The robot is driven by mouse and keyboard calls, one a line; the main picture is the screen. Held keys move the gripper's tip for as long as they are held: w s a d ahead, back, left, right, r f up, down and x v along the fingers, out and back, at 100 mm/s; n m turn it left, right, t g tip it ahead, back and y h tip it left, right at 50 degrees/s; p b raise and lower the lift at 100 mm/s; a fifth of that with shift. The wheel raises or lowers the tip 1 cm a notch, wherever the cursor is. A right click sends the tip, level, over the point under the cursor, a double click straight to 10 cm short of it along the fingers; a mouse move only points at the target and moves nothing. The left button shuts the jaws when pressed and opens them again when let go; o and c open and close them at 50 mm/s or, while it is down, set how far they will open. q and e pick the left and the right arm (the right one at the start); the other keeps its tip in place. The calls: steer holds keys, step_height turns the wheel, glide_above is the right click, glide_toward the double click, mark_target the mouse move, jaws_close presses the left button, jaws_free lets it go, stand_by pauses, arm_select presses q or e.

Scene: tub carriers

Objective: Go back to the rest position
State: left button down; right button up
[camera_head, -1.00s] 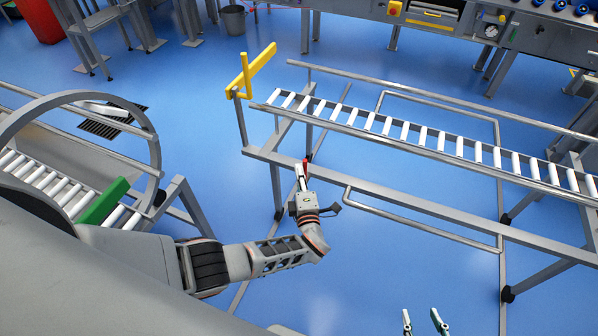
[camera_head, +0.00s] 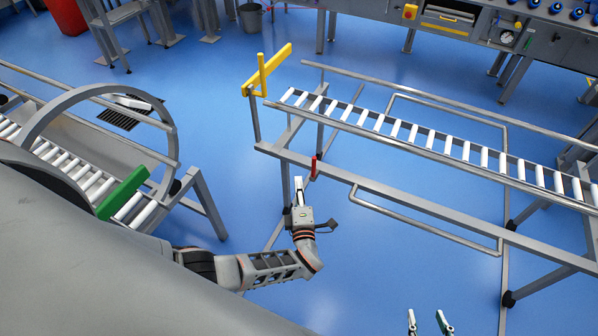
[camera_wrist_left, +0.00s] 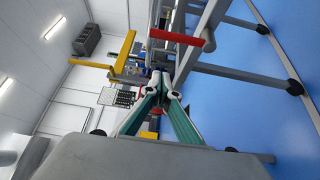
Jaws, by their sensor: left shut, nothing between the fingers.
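My left gripper (camera_head: 299,182) is in front of the roller conveyor (camera_head: 345,176), with its fingers closed together and empty. It points at the conveyor frame and stands apart from the red handle (camera_head: 313,168) on that frame. In the left wrist view the green-padded fingers meet at their tips (camera_wrist_left: 160,80), and the red handle (camera_wrist_left: 182,39) is beyond and above them. My right gripper (camera_head: 427,321) shows only as two fingertips at the bottom edge of the head view. They are spread apart with nothing seen between them; the rest of it is out of frame.
A yellow stop bar (camera_head: 262,75) stands at the conveyor's left end. A second roller conveyor with a grey hoop (camera_head: 168,150) and a green block (camera_head: 122,193) is at left, close to my body. A workbench (camera_head: 470,25) runs along the back. Blue floor (camera_head: 400,260) is clear before the conveyor.

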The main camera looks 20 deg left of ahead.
arm_select(q)
steer(key=shift+v, duration=1.2)
arm_select(e)
steer(key=shift+w+r, duration=0.15)
steer(key=shift+r, duration=0.3)
